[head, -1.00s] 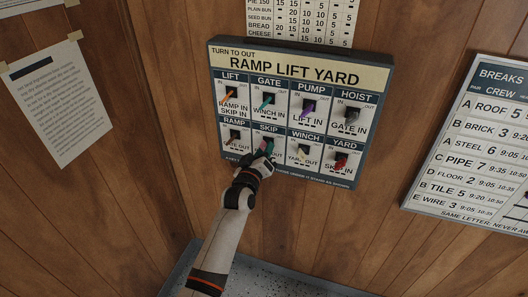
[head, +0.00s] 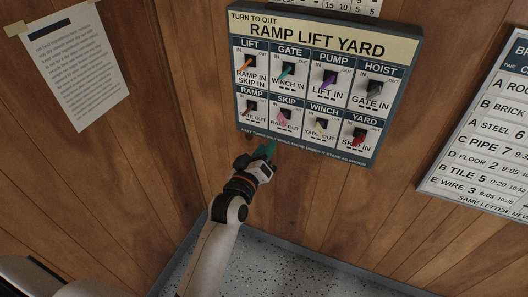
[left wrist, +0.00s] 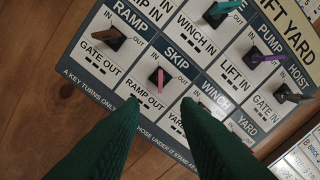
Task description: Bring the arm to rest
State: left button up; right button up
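My left gripper (head: 265,152) is just below the lower edge of the RAMP LIFT YARD key board (head: 318,41), on the wall side. In the left wrist view its two green fingers (left wrist: 160,104) stand apart with nothing between them. The pink SKIP key (head: 282,118) is in its switch, apart from the fingers; it also shows in the left wrist view (left wrist: 160,80). The other keys sit in their switches: orange LIFT (head: 246,64), teal GATE (head: 287,70), purple PUMP (head: 328,80), red YARD (head: 359,137). My right gripper is out of view.
A paper notice (head: 75,70) hangs on the left wall. A breaks board (head: 485,130) is on the wall at right. The wood wall below the key board is bare. Speckled floor (head: 270,270) shows below.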

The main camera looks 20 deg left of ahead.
pick_arm(q)
jog(key=shift+s, duration=0.1)
dwell(0.4)
jog(key=s+d+f+m+g, duration=0.1)
jog(key=s+f+m+g, duration=0.15)
jog(key=f, duration=0.85)
jog(key=s+d+f+m+g, duration=0.1)
jog(key=s+d+f+g, duration=0.15)
jog(key=f, duration=0.85)
jog(key=s+f+m+g, duration=0.1)
jog(key=s+f+g, duration=0.1)
jog(key=s+f, duration=0.45)
jog(key=s+f+m+g, duration=0.1)
jog(key=s+f+g, duration=0.15)
jog(key=f, duration=0.75)
jog(key=s+a+f+m+g, duration=0.1)
jog(key=s+f, duration=0.4)
jog(key=s, duration=0.6)
jog(key=s+a+f+m+g, duration=0.2)
jog(key=s+f, duration=0.4)
jog(key=s, duration=0.5)
jog(key=s+a+f+m+g, duration=0.1)
jog(key=s+a+f+g, duration=0.3)
jog(key=s, duration=0.8)
jog(key=shift+f+m+y, duration=0.3)
jog(key=shift+f+m, duration=0.05)
jog(key=shift+f, duration=0.6)
jog(key=shift+w+g, duration=0.1)
jog(key=shift+g, duration=0.15)
